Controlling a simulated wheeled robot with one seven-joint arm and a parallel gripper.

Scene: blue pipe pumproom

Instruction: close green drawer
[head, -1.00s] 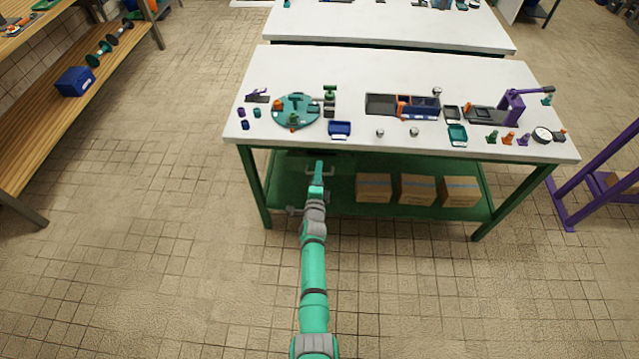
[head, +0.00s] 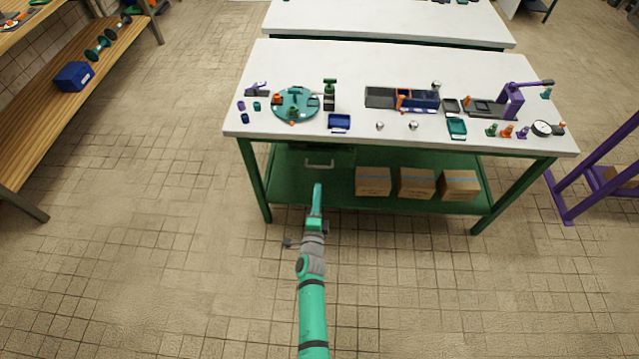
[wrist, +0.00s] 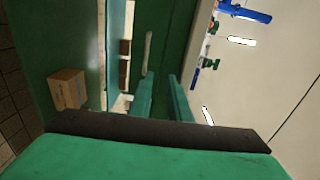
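The green drawer (head: 298,163) is under the left part of the white-topped workbench, with a pale bar handle (head: 319,163) on its front. No drawer interior shows in the head view, but I cannot tell whether the front is fully flush. In the wrist view the handle (wrist: 148,50) stands on the dark green front (wrist: 168,45), beyond my fingers. My gripper (wrist: 162,90) is open, its two green fingers apart with nothing between them. In the head view my gripper (head: 318,188) is in front of and below the handle, apart from it.
The workbench top (head: 350,75) carries a teal round fixture (head: 283,106), trays and small parts. Several cardboard boxes (head: 373,182) sit on the green lower shelf, right of the drawer. A purple frame (head: 590,185) stands at right. The tiled floor in front is clear.

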